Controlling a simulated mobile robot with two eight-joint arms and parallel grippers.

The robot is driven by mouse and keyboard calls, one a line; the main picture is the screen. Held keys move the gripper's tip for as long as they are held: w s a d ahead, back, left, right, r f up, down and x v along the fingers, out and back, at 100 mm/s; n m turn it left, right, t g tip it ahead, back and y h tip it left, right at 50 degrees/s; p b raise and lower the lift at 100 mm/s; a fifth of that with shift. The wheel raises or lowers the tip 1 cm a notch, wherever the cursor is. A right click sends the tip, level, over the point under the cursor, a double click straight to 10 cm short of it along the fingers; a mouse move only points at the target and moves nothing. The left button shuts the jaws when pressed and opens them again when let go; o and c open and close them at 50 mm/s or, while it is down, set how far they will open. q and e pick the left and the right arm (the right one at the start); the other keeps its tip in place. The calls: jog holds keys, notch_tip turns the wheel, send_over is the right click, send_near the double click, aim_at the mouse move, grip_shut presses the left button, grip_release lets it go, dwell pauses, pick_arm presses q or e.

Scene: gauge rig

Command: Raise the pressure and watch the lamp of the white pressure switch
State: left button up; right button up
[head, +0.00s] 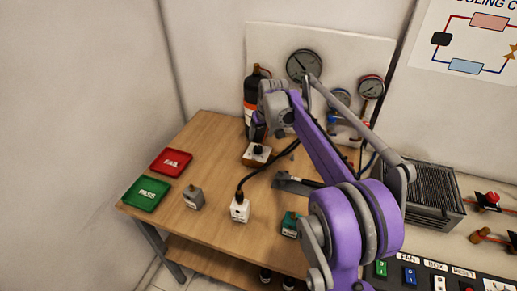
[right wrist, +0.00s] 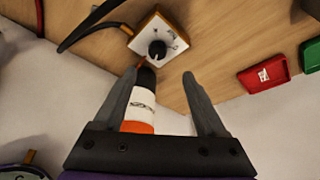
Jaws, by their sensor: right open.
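The white pressure switch (head: 240,209) stands upright on the wooden table, with a black cable on its top. I cannot make out a lit lamp on it. A white-topped box with a black knob (head: 257,153) sits behind it; it also shows in the right wrist view (right wrist: 155,42). My right gripper (head: 260,130) is above the back of the table, mostly hidden by its own arm. In the right wrist view its two fingers (right wrist: 165,90) are apart, pointing toward the knob box without touching it. Gauges (head: 304,65) hang on the back panel. My left gripper is not in view.
A black, white and orange bottle (head: 251,92) stands close to my right gripper. A grey switch (head: 193,197) and a green one (head: 290,223) flank the white one. Red (head: 171,162) and green (head: 146,194) trays lie at left. A dark lever-like tool (head: 298,183) lies right.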

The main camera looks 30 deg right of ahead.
aim_at(258, 147)
jog(key=x, duration=1.1)
jog(key=shift+w+d+f, duration=0.1)
jog(key=shift+d, duration=0.2)
grip_shut()
